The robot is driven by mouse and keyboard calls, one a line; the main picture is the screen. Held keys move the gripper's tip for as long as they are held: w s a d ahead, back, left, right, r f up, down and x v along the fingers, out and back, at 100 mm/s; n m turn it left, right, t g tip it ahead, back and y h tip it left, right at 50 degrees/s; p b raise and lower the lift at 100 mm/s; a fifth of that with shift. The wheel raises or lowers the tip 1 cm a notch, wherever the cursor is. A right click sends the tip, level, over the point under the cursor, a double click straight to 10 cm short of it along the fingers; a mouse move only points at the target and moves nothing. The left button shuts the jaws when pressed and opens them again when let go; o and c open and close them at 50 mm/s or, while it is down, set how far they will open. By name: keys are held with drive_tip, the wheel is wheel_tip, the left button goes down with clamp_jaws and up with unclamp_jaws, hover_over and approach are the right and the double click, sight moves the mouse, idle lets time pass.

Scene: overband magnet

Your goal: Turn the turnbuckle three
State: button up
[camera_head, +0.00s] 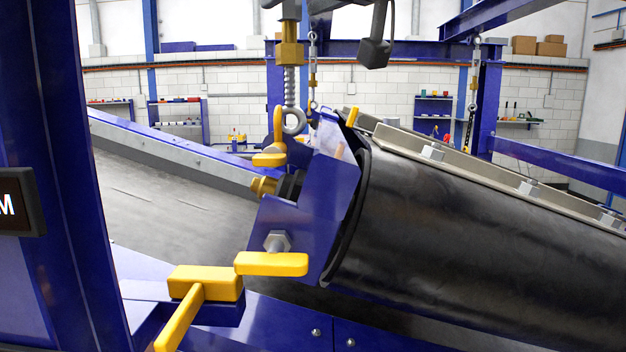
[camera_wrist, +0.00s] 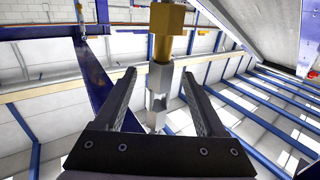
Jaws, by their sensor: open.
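My gripper (camera_wrist: 158,75) is open in the wrist view, with one dark finger on each side of a grey metal fitting (camera_wrist: 159,82). A brass block (camera_wrist: 163,30) adjoins this fitting, and a gap shows between it and each finger. In the head view, the nearest turnbuckle (camera_head: 290,54) hangs upright, with a brass part, a threaded rod and an eye (camera_head: 293,121) at its lower end. Two similar turnbuckles hang farther back, one just behind (camera_head: 313,78) and one at the right (camera_head: 473,92). No number shows on any of them. I cannot clearly make out my gripper in the head view.
The black magnet drum or belt (camera_head: 480,240) fills the right. A blue bracket (camera_head: 312,205) with yellow handles (camera_head: 271,263) is at its near end. A blue post (camera_head: 60,180) stands at the left. Dark grey parts (camera_head: 375,52) hang beside the nearest turnbuckle's top.

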drive_tip(key=shift+b+v, duration=0.95)
drive_tip(key=shift+v, duration=1.75)
drive_tip(key=shift+o, duration=0.3)
drive_tip(key=o, duration=0.4)
